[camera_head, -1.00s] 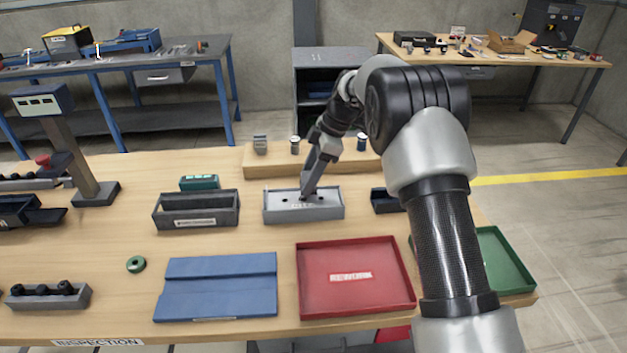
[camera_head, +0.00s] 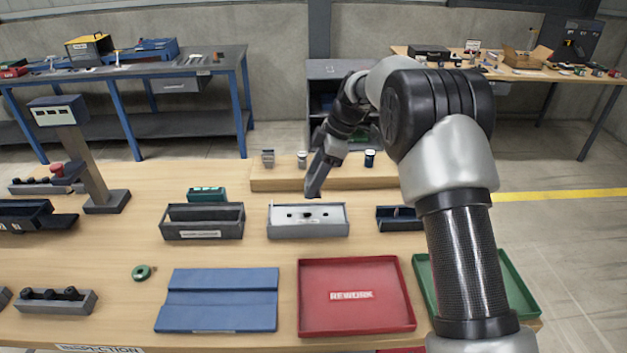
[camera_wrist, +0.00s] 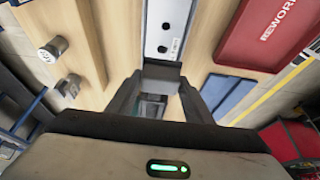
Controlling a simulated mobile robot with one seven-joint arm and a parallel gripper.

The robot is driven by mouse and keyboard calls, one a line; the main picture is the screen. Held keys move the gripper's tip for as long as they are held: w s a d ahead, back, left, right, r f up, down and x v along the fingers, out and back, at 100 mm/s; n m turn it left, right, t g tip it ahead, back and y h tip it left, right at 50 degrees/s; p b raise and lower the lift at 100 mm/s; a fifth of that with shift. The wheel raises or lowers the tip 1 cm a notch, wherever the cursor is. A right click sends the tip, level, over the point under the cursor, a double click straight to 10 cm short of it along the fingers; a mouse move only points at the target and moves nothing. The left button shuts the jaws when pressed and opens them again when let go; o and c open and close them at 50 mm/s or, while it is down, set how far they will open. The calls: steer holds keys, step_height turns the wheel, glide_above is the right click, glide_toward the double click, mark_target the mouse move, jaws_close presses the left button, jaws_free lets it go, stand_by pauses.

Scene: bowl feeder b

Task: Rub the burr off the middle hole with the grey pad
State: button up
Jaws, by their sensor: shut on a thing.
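A light grey block (camera_head: 315,213) with a row of dark holes sits in a grey holder (camera_head: 308,231) on the bench. The middle hole (camera_head: 307,215) looks darker than its neighbours; I cannot tell whether a burr is on it. My gripper (camera_head: 313,190) is just above the block's back edge, tilted and apart from it. In the wrist view my gripper (camera_wrist: 161,84) is shut on a dark grey pad (camera_wrist: 161,70) that spans its fingertips. The block (camera_wrist: 170,22) lies beyond the pad and shows two holes; the rest of it is cut off or hidden.
A wooden riser (camera_head: 325,176) with small cylinders stands close behind. A dark grey bin (camera_head: 202,222) is left, a small dark blue bin (camera_head: 399,219) right. A red REWORK tray (camera_head: 354,296), green tray (camera_head: 500,285) and blue folded plate (camera_head: 218,300) lie in front.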

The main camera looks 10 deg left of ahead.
steer(key=shift+r+p, duration=1.55)
steer(key=shift+r, duration=1.4)
steer(key=shift+f, duration=0.1)
